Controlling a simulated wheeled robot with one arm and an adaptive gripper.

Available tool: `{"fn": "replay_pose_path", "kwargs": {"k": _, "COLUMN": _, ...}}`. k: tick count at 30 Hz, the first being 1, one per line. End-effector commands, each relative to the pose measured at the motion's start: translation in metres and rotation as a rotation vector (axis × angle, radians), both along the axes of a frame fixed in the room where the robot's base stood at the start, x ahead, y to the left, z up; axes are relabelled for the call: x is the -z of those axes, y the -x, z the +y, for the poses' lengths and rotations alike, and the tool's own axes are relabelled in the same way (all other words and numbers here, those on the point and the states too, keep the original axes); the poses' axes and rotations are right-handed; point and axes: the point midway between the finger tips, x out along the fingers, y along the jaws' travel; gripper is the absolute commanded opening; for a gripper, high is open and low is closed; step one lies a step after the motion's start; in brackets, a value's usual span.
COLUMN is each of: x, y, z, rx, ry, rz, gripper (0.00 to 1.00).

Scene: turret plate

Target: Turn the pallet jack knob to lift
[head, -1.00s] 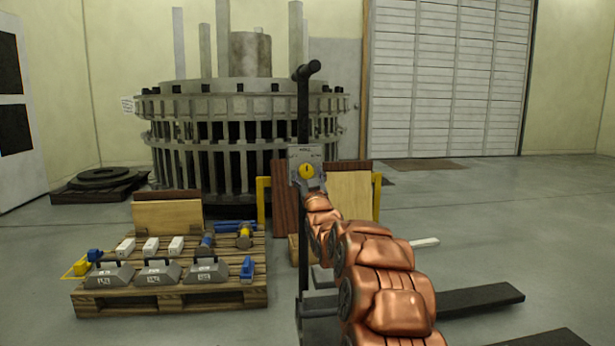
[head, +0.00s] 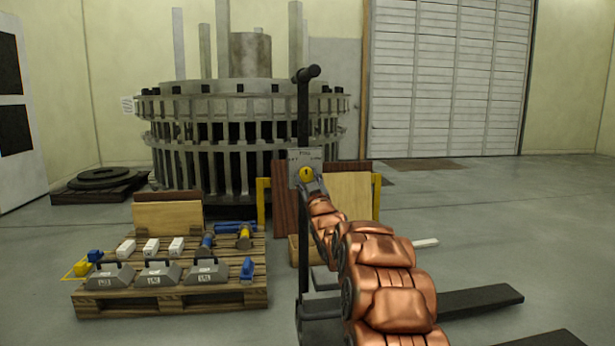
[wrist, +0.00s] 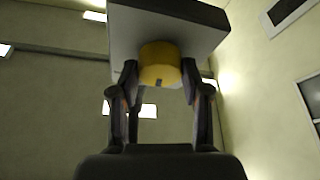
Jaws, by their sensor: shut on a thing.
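The pallet jack's yellow knob (head: 307,174) sits on a grey plate (head: 296,158) on the jack's dark upright (head: 303,110). A dark vertical mark shows on the knob's face in the head view. My gripper (head: 310,184) reaches the knob from below right. In the wrist view my gripper (wrist: 160,75) has one finger on each side of the knob (wrist: 160,62), shut on it. The grey plate (wrist: 205,45) fills the top of that view. The lettering on the plate is too small to read. The jack's dark forks (head: 460,302) lie low at the right.
A wooden pallet (head: 170,297) with grey weights, white blocks and tools stands at the left. A large grey turret ring (head: 245,120) stands behind. Wooden boards (head: 348,195) stand just behind the jack. Open floor (head: 500,220) lies to the right.

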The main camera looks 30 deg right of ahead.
Motion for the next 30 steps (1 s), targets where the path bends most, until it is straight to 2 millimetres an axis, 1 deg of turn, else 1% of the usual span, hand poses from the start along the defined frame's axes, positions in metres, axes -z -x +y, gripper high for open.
{"fn": "replay_pose_path", "kwargs": {"k": 2, "x": -0.0022, "y": 0.0009, "z": -0.0032, "rx": 0.003, "ry": 0.056, "rz": 0.028, "gripper": 0.12}}
{"fn": "replay_pose_path", "kwargs": {"k": 18, "x": -0.0045, "y": 0.0016, "z": -0.0038, "rx": 0.002, "ry": 0.485, "rz": 0.205, "gripper": 0.12}}
{"fn": "replay_pose_path", "kwargs": {"k": 24, "x": -0.0046, "y": 0.0014, "z": -0.0033, "rx": 0.000, "ry": 0.592, "rz": 0.250, "gripper": 0.12}}
{"fn": "replay_pose_path", "kwargs": {"k": 30, "x": -0.0043, "y": 0.0013, "z": -0.0032, "rx": 0.000, "ry": 0.654, "rz": 0.275, "gripper": 0.12}}
